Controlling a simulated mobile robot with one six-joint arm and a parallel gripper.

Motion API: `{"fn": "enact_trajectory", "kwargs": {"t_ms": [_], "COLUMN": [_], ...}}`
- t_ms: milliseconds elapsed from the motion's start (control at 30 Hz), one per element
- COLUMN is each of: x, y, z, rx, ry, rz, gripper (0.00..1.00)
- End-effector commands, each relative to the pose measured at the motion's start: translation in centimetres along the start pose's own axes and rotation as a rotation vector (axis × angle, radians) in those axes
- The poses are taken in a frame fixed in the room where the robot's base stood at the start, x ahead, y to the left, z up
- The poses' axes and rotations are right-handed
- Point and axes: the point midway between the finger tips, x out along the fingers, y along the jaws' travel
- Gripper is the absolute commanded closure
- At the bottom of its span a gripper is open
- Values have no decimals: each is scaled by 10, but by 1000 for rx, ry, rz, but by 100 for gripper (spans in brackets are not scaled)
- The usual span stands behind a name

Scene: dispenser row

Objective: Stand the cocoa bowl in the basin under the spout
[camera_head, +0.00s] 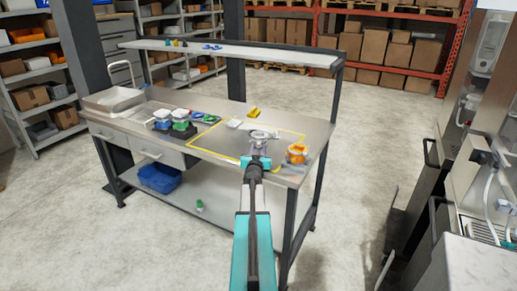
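My teal arm reaches away from me to the workbench, and my gripper (261,137) is over its front right part. Grey, rounded shapes show at its tip, too small to tell fingers from a held thing. I cannot pick out the cocoa bowl for certain. A dispenser with a pale hose (487,190) stands at the right edge, with a grated basin (482,231) low below it. The spout is not clear.
The workbench (222,168) carries a yellow-outlined square, an orange item (297,153), a yellow item (254,113) and several small items at left. A blue bin (160,178) is on its lower shelf. Clear floor (345,200) lies between bench and dispensers.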

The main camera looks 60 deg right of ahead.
Motion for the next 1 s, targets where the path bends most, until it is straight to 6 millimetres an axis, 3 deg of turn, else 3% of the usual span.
{"fn": "enact_trajectory", "kwargs": {"t_ms": [367, 1000], "x": [-9, -64], "y": [0, 0], "z": [-3, -3], "rx": [1, 0], "ry": [0, 0], "rz": [0, 0], "gripper": [71, 71]}}
